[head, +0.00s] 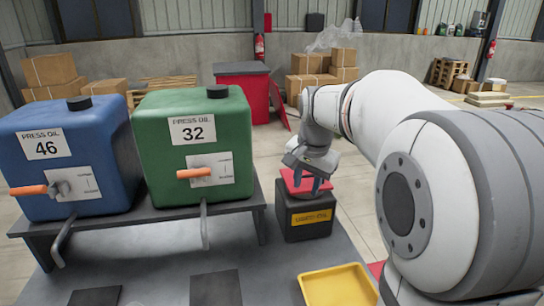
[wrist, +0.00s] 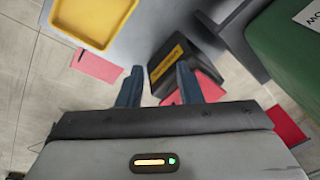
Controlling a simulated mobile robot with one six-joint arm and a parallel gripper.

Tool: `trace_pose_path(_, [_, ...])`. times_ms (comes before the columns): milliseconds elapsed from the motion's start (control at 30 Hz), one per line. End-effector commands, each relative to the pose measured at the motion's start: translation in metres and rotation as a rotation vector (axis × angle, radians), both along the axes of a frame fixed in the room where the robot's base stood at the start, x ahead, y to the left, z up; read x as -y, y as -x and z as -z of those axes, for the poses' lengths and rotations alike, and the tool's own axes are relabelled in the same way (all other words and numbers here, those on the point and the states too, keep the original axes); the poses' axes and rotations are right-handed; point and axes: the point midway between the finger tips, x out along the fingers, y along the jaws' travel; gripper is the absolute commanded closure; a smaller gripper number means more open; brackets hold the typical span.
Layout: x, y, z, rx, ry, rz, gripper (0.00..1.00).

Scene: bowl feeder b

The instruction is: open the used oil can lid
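My gripper (head: 308,182) points down over the lid. In the wrist view, my gripper's two fingers (wrist: 158,72) are apart with nothing held between them. There the can (wrist: 165,60) lies beyond the fingertips. The lid (wrist: 209,88) shows between the fingers and beyond the right one, which hides part of it. Contact is unclear.
A blue tank (head: 85,165) and a green tank (head: 215,135) with orange-handled taps stand on a dark stand (head: 140,217) left of the can. A yellow tray (head: 335,287) is in front. A red cabinet (head: 243,90) and cardboard boxes (head: 310,80) are behind.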

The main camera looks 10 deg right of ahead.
Motion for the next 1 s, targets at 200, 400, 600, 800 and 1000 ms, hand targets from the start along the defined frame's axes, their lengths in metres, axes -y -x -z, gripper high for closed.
trace_pose_path(200, [0.046, -0.102, 0.000, -0.016, -0.088, 0.397, 0.67])
trace_pose_path(400, [0.079, -0.157, 0.011, -0.022, -0.145, 0.658, 0.67])
trace_pose_path(600, [0.093, -0.176, 0.020, -0.024, -0.167, 0.764, 0.67])
trace_pose_path(800, [0.094, -0.181, 0.044, -0.026, -0.167, 0.771, 0.67])
trace_pose_path(1000, [0.094, -0.187, 0.075, -0.026, -0.167, 0.770, 0.67])
